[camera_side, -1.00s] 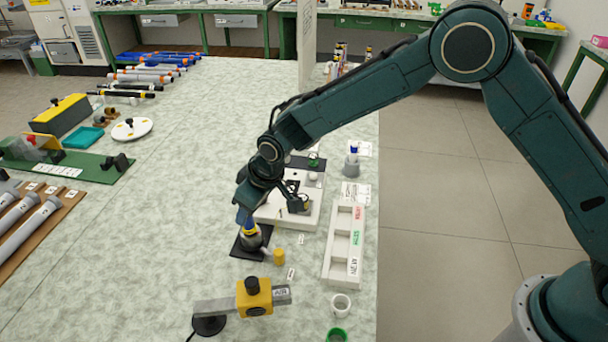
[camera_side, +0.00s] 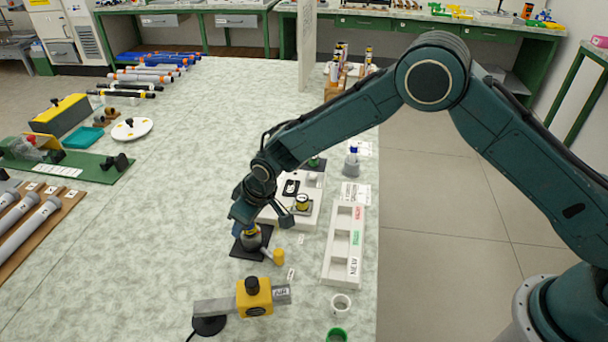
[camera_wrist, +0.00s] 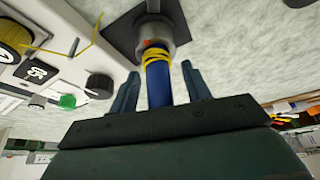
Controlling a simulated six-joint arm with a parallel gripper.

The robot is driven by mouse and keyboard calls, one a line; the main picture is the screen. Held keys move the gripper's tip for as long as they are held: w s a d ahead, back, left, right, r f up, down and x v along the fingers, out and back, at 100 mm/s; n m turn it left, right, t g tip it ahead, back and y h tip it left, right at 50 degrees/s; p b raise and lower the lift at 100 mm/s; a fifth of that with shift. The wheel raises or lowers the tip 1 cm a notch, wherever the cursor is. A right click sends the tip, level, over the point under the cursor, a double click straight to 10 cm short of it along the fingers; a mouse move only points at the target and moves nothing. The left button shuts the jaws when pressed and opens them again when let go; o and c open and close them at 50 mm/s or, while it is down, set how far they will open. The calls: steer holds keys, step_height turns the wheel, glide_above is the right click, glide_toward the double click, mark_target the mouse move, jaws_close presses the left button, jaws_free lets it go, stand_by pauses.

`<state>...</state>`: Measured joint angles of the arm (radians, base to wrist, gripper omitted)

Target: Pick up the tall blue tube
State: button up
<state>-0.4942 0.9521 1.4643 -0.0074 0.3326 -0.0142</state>
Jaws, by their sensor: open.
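The blue tube (camera_wrist: 158,88) with yellow bands stands upright in a grey round holder (camera_wrist: 152,33) on a dark square plate (camera_wrist: 118,35). In the wrist view my gripper (camera_wrist: 160,73) is open, with one finger on each side of the tube and gaps showing between. The tube's near end is hidden behind the gripper body. In the side view my gripper (camera_side: 246,222) is right over the holder (camera_side: 252,242) and covers most of the tube. The dark plate (camera_side: 238,250) shows around the holder.
A white device with a yellow-rimmed dial (camera_side: 302,203) stands just behind and right of my gripper. A white compartment tray (camera_side: 328,268) lies to the right. A yellow clamp on a grey bar (camera_side: 254,297) stands in front.

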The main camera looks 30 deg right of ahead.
stand_by(0.4)
jaws_close()
steer(key=shift+r, duration=0.2)
step_height(320, 180, up, 20)
steer(key=shift+f, duration=0.15)
stand_by(0.6)
stand_by(0.4)
